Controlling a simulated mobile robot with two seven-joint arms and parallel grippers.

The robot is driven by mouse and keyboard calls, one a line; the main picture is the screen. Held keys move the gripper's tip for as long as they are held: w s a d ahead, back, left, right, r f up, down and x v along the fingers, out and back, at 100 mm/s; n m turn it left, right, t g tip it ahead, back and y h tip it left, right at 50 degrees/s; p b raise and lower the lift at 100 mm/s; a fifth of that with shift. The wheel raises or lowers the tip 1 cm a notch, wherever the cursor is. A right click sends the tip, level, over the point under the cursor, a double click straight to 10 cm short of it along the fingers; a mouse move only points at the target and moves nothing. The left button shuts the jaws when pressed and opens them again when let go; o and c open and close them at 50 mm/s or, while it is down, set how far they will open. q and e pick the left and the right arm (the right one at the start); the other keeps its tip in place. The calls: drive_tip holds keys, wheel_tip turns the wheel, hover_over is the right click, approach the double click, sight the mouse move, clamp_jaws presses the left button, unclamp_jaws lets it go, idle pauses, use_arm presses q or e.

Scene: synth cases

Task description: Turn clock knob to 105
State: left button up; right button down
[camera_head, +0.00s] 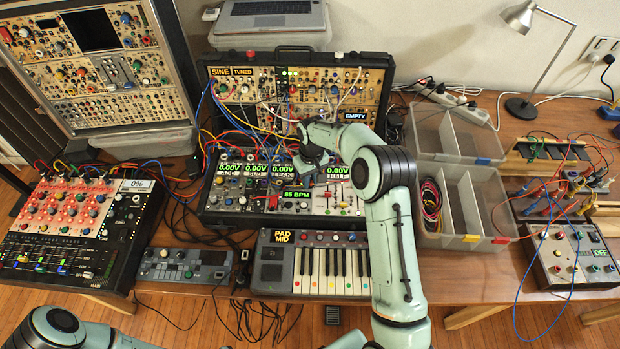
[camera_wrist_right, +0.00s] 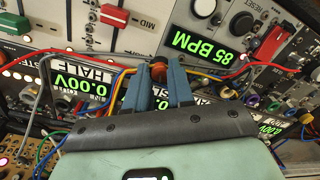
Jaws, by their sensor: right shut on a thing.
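My right gripper (camera_head: 308,163) reaches down over the lower panel of the black synth case. In the wrist view its two blue fingers (camera_wrist_right: 163,84) are shut on a small orange-red knob (camera_wrist_right: 158,70), taken to be the clock knob. The arm hides this knob in the head view. The clock display (camera_head: 296,195) beside it reads 85 BPM in green, also large in the wrist view (camera_wrist_right: 207,47). My left arm shows at the lower left, but its gripper is out of view.
Patch cables (camera_wrist_right: 235,75) run close around the fingers. A keyboard (camera_head: 318,266) lies in front of the case. Clear bins (camera_head: 455,192) stand to the right, a red-panelled mixer (camera_head: 75,230) to the left. A second modular case (camera_head: 95,65) stands at the back left.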

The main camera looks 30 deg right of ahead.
sight(312, 182)
drive_tip(key=m, duration=0.4)
drive_tip(key=shift+m, duration=0.3)
use_arm(q)
drive_tip(key=shift+w+r, duration=0.2)
use_arm(e)
drive_tip(key=m, duration=0.4)
drive_tip(key=shift+m, duration=0.4)
drive_tip(key=shift+s, duration=0.1)
drive_tip(key=c, duration=1)
unclamp_jaws()
drive_tip(key=shift+r, duration=0.1)
use_arm(q)
drive_tip(key=shift+w+r+p, duration=0.5)
drive_tip(key=shift+w, duration=0.05)
use_arm(e)
wheel_tip(312, 182, up, 13)
drive_tip(key=shift+s+d+r, duration=0.1)
drive_tip(key=shift+s+d, duration=0.05)
